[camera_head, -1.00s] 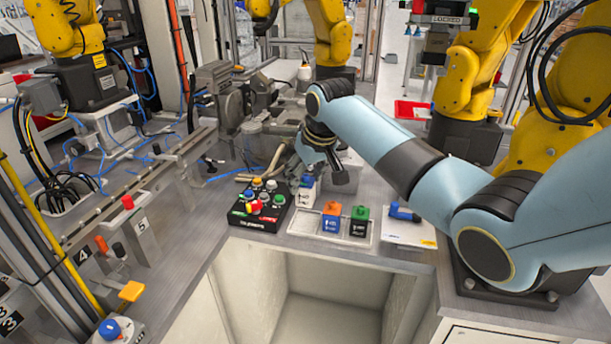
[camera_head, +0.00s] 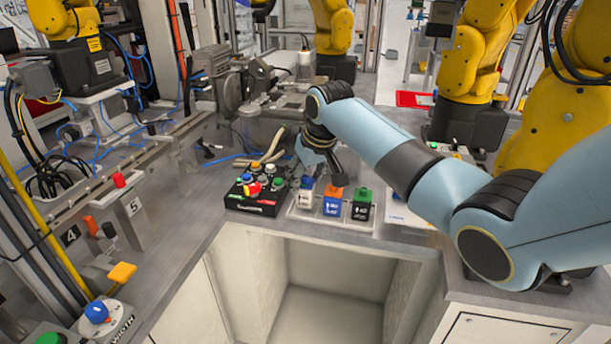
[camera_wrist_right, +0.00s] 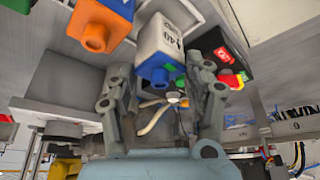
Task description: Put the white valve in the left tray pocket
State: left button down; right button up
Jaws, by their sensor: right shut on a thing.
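The white valve (camera_head: 305,194), a white block with a blue knob, stands at the left pocket of the pale tray (camera_head: 341,226). In the wrist view the valve (camera_wrist_right: 162,42) lies between my right gripper's fingers, blue knob toward the palm. My right gripper (camera_head: 322,172) comes down over it and is shut on it. I cannot tell whether its base touches the pocket floor. A blue valve with an orange knob (camera_head: 333,203) stands in the middle pocket, and a black valve with a green knob (camera_head: 362,207) in the right one. My left gripper is out of view.
A black button box (camera_head: 255,208) with coloured buttons stands just left of the tray. A deep open bin (camera_head: 325,300) lies in front. My right forearm covers the bench to the right. Beige hoses (camera_head: 270,150) and machinery stand behind.

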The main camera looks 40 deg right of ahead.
jog(key=shift+f, duration=0.45)
dwell(0.5)
jog(key=o, duration=1.3)
jog(key=shift+c, duration=0.2)
jog(key=v, duration=1.2)
